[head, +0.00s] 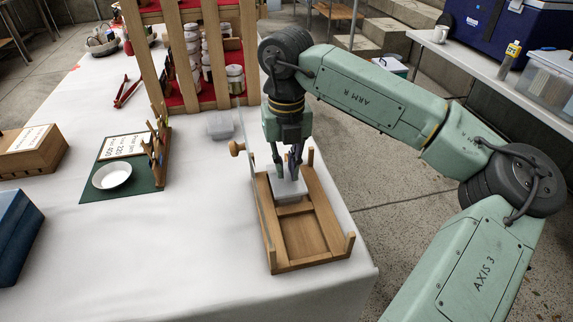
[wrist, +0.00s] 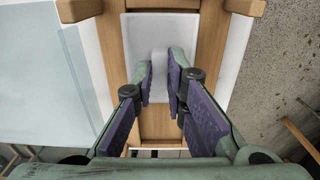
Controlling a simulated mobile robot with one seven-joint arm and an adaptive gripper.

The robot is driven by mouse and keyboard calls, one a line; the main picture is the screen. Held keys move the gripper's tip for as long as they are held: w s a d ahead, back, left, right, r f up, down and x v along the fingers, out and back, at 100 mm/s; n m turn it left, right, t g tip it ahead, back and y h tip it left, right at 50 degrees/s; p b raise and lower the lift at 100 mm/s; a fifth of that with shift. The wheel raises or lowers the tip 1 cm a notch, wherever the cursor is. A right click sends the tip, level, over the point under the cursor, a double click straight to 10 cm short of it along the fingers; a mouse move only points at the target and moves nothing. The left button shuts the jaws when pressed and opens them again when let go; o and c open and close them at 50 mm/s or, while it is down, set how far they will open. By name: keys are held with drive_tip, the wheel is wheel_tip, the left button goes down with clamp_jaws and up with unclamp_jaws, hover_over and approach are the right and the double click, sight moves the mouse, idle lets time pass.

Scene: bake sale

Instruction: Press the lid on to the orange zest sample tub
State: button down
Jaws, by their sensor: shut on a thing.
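A white rectangular lid (head: 289,188) is at the far end of a wooden tray (head: 312,236) on the table. In the wrist view the lid (wrist: 133,45) has a raised white grip (wrist: 159,75) at its middle. My gripper (head: 291,172) points down and is shut on this grip; in the wrist view its purple-padded fingers (wrist: 160,84) stand on either side. I cannot tell whether a tub is under the lid or whether the lid touches anything below. A pale translucent tub (head: 221,125) stands on the cloth behind and left; I can read no label.
A clear upright panel (head: 262,200) with a wooden knob (head: 237,148) runs along the tray's left side. A wooden rack (head: 180,55) with several jars stands behind. A green mat (head: 130,196) with a white bowl (head: 112,175) lies left. White cloth between is clear.

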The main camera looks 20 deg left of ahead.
sight(286, 171)
drive_tip(key=c, duration=1.5)
unclamp_jaws()
drive_tip(key=shift+c, duration=0.2)
drive_tip(key=shift+r, duration=0.15)
drive_tip(key=shift+r+p, duration=1.5)
drive_tip(key=shift+r, duration=0.9)
